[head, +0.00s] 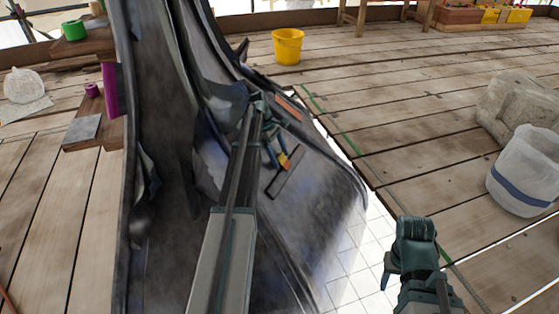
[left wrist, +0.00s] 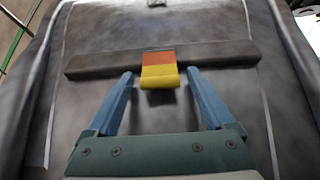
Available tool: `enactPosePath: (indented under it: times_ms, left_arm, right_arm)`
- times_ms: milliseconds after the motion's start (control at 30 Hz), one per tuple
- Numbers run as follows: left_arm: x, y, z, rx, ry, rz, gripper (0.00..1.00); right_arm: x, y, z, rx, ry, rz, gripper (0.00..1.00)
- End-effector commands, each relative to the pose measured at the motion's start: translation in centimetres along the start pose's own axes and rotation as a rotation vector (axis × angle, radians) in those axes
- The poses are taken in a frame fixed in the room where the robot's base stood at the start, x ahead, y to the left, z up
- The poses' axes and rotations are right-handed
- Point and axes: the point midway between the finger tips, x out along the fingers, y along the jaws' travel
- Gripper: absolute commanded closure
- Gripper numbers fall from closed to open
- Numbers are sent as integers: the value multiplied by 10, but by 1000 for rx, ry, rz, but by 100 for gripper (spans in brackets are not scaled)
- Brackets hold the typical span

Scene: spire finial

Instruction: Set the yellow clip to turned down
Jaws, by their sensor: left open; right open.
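The yellow clip (head: 285,160) sits on a dark bar (head: 287,180) on the grey, sloping spire surface. In the left wrist view the clip (left wrist: 160,76) has an orange upper part and a yellow lower part, and it lies across the middle of the bar (left wrist: 215,54). My left gripper (head: 280,165) is open, its two blue fingers pointing at the bar. In the left wrist view the fingertips (left wrist: 160,74) stand to either side of the clip, apart from it. My right gripper (head: 387,277) is open and empty at the lower right, away from the spire.
The dark spire (head: 165,100) fills the middle. An orange strip (head: 288,108) lies higher on its surface. A yellow bucket (head: 288,46) stands behind on the planks. A white bucket (head: 526,172) and a stone block (head: 520,105) stand at right. The plank floor between is clear.

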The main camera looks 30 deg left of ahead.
Motion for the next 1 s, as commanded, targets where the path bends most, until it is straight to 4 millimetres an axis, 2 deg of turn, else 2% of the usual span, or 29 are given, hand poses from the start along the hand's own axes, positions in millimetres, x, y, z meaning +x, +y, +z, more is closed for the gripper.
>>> enactPosePath:
  times_ms: [200, 600, 700, 1000]
  left_arm:
    - [0, 0, 0, 0, 0, 0, 14]
    - [0, 0, 0, 0, 0, 0, 86]
    - [0, 0, 0, 0, 0, 0, 100]
    - [4, 1, -8, -1, -99, 1, 100]
  right_arm:
    - [-1, 0, 0, 0, 0, 0, 50]
    - [-1, 0, 0, 0, 0, 0, 50]
    - [0, 0, 0, 0, 0, 0, 50]
    - [16, -2, -1, 0, 0, 0, 50]
